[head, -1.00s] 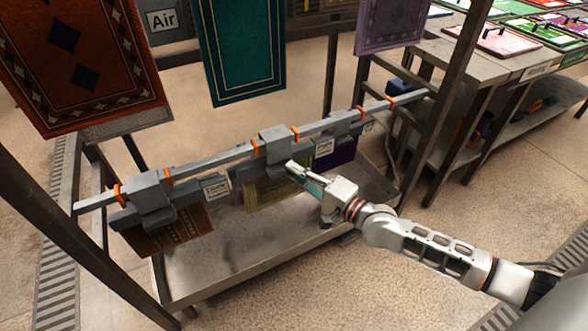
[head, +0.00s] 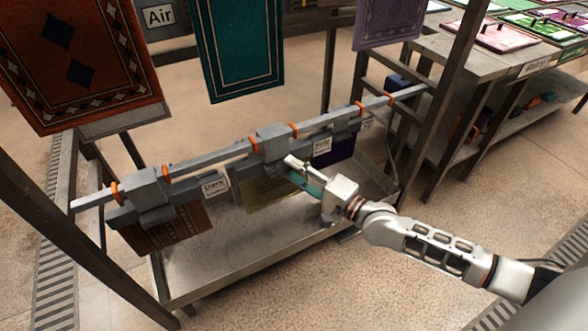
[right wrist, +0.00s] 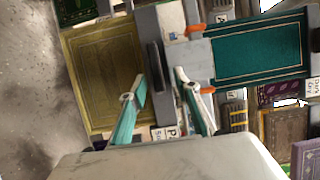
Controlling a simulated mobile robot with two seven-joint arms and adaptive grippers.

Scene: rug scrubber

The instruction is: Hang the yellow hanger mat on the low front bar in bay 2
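The yellow mat (head: 265,198) hangs below its grey hanger block (head: 270,143), which sits on the low front bar (head: 210,158) between pairs of orange rings. In the right wrist view the yellow mat (right wrist: 98,75) fills the left side, turned sideways. My right gripper (head: 297,168) is just in front of the yellow mat's hanger. Its two teal-padded fingers (right wrist: 159,78) stand apart, with a dark part of the hanger visible beyond the gap. Nothing appears clamped between them; whether they touch the hanger I cannot tell. My left gripper is not in view.
On the same bar an orange-brown mat (head: 170,236) hangs left and a purple mat (head: 335,151) right. A grey metal tray (head: 225,262) lies beneath. Larger orange, teal (head: 238,50) and purple rugs hang above. Dark posts flank the bar; a table (head: 470,60) stands at right.

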